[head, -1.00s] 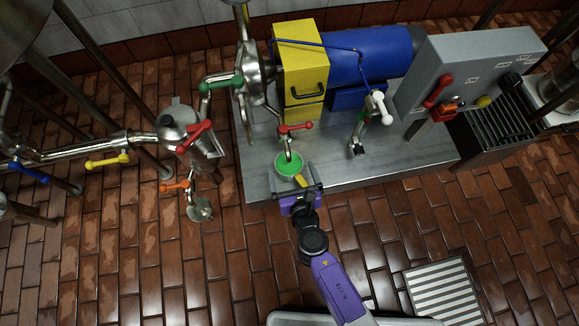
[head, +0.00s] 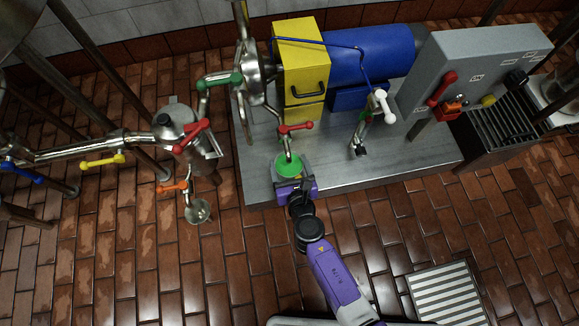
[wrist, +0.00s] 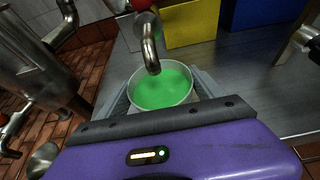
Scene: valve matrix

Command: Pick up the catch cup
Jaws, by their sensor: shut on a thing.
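The catch cup (head: 288,165) is a round metal cup filled with bright green liquid. It stands at the front edge of the metal platform, under a spout with a red-handled valve (head: 295,127). In the wrist view the cup (wrist: 161,88) is upright between my fingers, with the curved steel spout ending over its near-centre. My gripper (head: 293,181) is shut on the cup, one finger on each side. The cup's underside is hidden, so I cannot tell whether it still touches the platform.
A yellow cabinet (head: 302,62) and blue motor (head: 368,58) stand behind the cup. A white-handled valve (head: 381,105) rises to the right. A tank and pipes with red, yellow, orange and blue handles are at left. The brick floor in front is clear around a striped grate (head: 446,296).

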